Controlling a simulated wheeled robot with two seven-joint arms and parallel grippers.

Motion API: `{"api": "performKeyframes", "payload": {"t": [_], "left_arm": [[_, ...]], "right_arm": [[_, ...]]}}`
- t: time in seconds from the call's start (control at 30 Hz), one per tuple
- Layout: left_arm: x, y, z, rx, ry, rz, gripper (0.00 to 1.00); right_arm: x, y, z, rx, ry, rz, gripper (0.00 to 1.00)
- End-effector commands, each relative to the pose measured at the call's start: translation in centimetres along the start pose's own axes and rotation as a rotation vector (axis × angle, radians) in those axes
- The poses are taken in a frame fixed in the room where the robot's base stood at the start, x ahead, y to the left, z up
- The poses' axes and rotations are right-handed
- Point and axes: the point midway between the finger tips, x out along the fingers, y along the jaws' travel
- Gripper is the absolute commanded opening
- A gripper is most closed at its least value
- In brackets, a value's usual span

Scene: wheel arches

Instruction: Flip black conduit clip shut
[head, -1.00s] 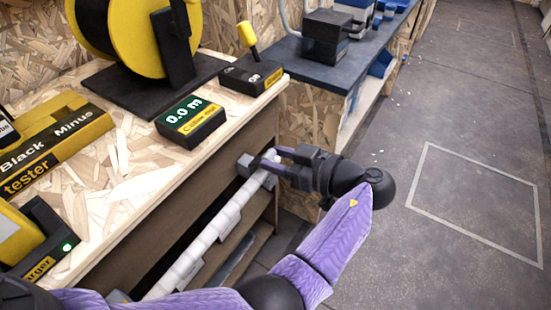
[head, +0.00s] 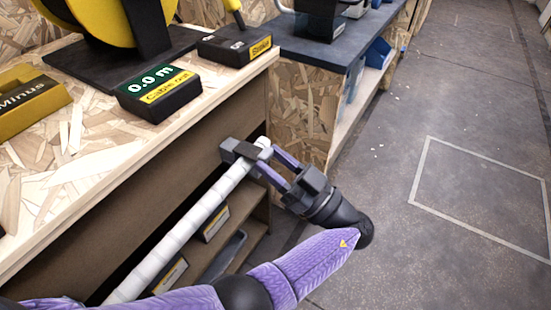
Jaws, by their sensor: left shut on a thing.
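A white segmented conduit (head: 185,230) runs along the open front of the bench, from the lower left up to its far end. The black conduit clip (head: 238,150) is at that far end, with a dark part lying across the conduit. Whether it is latched I cannot tell. My left gripper (head: 265,161) reaches in from the right, its two purple fingers apart around the clip's near side at the conduit's end. It is shut on the clip, though the contact itself is small and partly hidden. My right gripper is out of view.
The wooden bench top (head: 85,160) holds a cable meter reading 0.0 m (head: 160,92), a dark labelled box (head: 235,45) and a yellow reel (head: 100,20). Labelled boxes (head: 215,223) sit on the shelf below. The floor (head: 440,120) on the right is clear.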

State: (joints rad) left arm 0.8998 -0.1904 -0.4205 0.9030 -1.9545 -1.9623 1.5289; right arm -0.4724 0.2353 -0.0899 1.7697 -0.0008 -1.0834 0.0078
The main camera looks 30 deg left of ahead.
Motion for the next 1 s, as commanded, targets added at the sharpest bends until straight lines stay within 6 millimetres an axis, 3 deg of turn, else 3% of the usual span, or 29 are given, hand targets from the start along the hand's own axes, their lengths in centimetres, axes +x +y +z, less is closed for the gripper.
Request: {"api": "performKeyframes", "payload": {"t": [0.63, 0.67, 0.7, 0.83, 1.0], "left_arm": [[-0.1, 0.02, 0.3, -0.001, 0.05, 0.0, 0.0], [-0.1, 0.02, 0.3, -0.001, 0.05, 0.0, 0.46], [-0.1, 0.02, 0.3, 0.0, 0.05, 0.0, 0.54], [-0.11, 0.02, 0.31, 0.0, 0.049, 0.0, 0.79], [-0.11, 0.01, 0.31, 0.0, 0.049, 0.0, 0.79]], "right_arm": [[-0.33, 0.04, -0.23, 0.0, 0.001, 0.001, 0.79], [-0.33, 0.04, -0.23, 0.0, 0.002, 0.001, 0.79], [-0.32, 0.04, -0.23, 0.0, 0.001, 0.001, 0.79], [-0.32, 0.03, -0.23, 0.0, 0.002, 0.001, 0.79], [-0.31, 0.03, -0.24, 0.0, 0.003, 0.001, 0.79]]}}
